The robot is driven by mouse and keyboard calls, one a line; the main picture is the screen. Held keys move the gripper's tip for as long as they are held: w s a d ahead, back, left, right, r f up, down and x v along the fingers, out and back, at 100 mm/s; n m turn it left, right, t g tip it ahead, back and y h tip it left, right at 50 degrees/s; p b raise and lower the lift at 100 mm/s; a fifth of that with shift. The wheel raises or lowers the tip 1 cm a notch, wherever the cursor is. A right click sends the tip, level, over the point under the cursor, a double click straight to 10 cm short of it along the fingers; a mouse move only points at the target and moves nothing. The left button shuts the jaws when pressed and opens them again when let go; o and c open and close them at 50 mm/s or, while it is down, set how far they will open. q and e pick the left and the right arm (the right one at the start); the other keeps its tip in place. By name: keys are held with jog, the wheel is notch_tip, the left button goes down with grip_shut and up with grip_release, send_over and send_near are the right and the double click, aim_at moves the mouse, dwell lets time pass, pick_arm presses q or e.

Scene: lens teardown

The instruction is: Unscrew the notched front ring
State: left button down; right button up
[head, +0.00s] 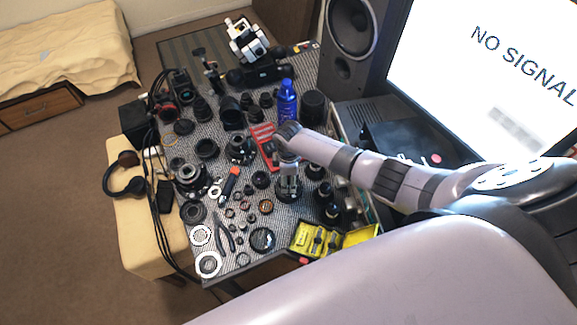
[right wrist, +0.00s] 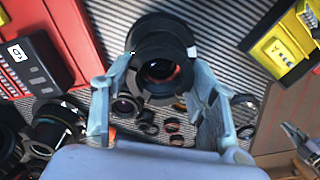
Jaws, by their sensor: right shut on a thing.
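A black lens (right wrist: 158,30) stands on the striped mat; in the head view the lens (head: 288,196) is under my right gripper (head: 289,183). In the right wrist view my right gripper (right wrist: 158,68) has one finger on each side of the lens's near, front end and is shut on it. The dark front ring (right wrist: 162,88) surrounds an opening with a reddish glint. Its notches are too small to make out. My left gripper is not in view.
The striped mat (head: 216,122) is crowded with lenses, rings and small parts. A yellow case (head: 304,238) stands near right, a red tray (head: 266,150) behind the gripper, and a blue bottle (head: 287,103) farther back. A monitor (head: 480,70) stands right.

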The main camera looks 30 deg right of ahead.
jog(key=shift+r, duration=0.3)
jog(key=shift+r, duration=1.95)
